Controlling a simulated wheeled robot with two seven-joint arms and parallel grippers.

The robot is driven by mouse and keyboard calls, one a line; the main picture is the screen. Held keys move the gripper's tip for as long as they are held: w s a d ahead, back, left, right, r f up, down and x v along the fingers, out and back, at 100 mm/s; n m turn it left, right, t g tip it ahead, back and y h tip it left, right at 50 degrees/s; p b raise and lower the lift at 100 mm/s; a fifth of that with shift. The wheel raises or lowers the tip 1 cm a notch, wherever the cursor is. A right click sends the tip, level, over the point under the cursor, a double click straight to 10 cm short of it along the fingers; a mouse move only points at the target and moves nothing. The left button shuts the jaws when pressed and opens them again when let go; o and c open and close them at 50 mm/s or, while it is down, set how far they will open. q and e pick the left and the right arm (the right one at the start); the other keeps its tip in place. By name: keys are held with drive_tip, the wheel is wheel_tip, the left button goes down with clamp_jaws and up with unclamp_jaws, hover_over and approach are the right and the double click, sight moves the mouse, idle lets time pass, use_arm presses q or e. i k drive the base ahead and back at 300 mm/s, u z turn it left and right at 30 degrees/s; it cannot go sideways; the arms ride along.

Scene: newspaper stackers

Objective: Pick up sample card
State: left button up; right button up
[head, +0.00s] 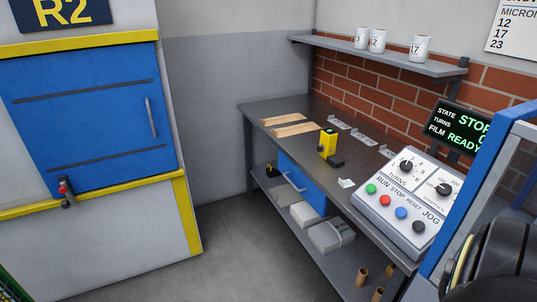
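A small white piece (346,183), perhaps the sample card, lies near the front edge of the dark workbench (275,108), left of the control panel. It is too small to read. Several small clear or pale holders (362,138) stand in a row along the back of the bench; I cannot tell whether cards are in them. Neither of my grippers is in view.
A yellow device (328,143) with a black part beside it and wooden strips (295,129) lie on the bench. The control panel (405,200) and a blue-framed machine (432,240) stand at right. White cups (378,40) stand on the shelf. Floor at front left is clear.

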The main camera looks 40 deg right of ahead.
sight(347, 183)
drive_tip(key=z, duration=0.2)
drive_tip(key=i, duration=1.75)
drive_tip(key=z, duration=1.65)
drive_tip(key=i, duration=0.65)
drive_tip(key=z, duration=0.6)
